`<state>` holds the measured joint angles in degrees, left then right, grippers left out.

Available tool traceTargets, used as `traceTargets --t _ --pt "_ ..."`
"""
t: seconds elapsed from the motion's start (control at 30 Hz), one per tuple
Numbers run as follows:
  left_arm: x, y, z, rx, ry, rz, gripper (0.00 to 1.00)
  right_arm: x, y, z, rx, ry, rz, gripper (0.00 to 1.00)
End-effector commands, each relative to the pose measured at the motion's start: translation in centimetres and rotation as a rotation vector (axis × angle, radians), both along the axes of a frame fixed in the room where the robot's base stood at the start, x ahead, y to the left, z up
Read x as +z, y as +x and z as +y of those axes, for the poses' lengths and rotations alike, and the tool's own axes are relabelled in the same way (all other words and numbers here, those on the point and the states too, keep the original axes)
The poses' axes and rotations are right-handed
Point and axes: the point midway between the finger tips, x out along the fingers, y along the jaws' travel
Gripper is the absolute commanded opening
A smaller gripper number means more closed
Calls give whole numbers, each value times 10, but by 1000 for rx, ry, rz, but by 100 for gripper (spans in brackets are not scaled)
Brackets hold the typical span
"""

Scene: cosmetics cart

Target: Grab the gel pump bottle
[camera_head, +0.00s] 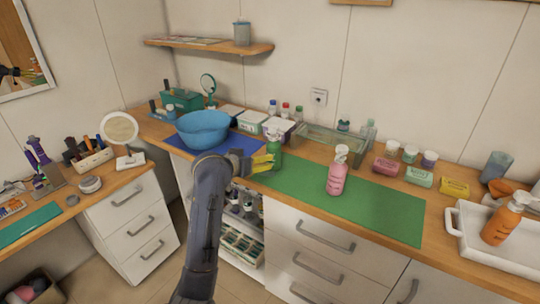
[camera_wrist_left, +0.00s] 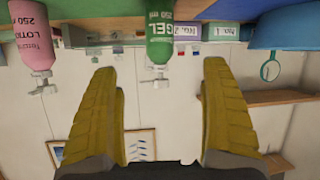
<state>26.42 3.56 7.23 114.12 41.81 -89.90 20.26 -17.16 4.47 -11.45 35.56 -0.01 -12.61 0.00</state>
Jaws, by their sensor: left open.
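The green gel pump bottle (camera_head: 274,152) stands upright near the left end of the green mat (camera_head: 385,213). My left gripper (camera_head: 263,162) is in front of it at the counter's edge, its yellow fingers partly covering the bottle. In the left wrist view, which is upside down, the gel bottle (camera_wrist_left: 160,38) with its white pump lies between the lines of the two fingers. My left gripper (camera_wrist_left: 159,72) is open, with nothing between its fingers. The bottle appears beyond the fingertips. My right gripper is not in view.
A pink lotion pump bottle (camera_head: 337,172) stands on the mat to the right. A glass tray (camera_head: 328,142) is behind the mat. An orange pump bottle (camera_head: 506,220) stands in a white tray (camera_head: 465,248).

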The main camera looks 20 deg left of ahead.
Motion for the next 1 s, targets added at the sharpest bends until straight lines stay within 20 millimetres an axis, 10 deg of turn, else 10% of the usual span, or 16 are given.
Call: traceTargets --t 1.0 --pt "-29 112 -15 -30 65 -23 81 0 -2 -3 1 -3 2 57"
